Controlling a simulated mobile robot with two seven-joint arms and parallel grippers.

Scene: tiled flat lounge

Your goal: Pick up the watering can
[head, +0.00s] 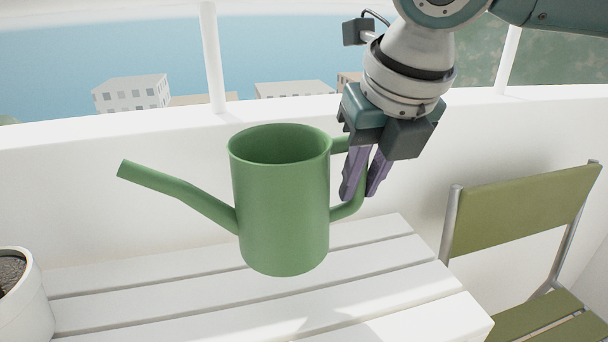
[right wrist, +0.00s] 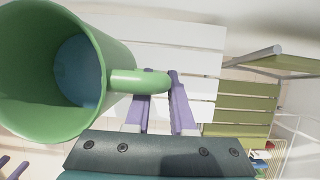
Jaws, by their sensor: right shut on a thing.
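The green watering can (head: 281,205) is upright in the head view, its spout pointing left and its handle on the right. Its base seems clear of the white slatted table (head: 405,285), with no contact shadow under it. My right gripper (head: 364,182) is shut on the can's handle, purple fingers on either side of it. The right wrist view shows the can's open top (right wrist: 55,75) at the left and the handle between the fingers (right wrist: 160,95). My left gripper is not in the head view; purple tips at the wrist view's lower left edge may be its fingers.
A white plant pot (head: 25,305) stands at the lower left. A green slatted chair (head: 525,215) is at the right. A white balcony wall with posts runs behind the table. The table's front right part is bare.

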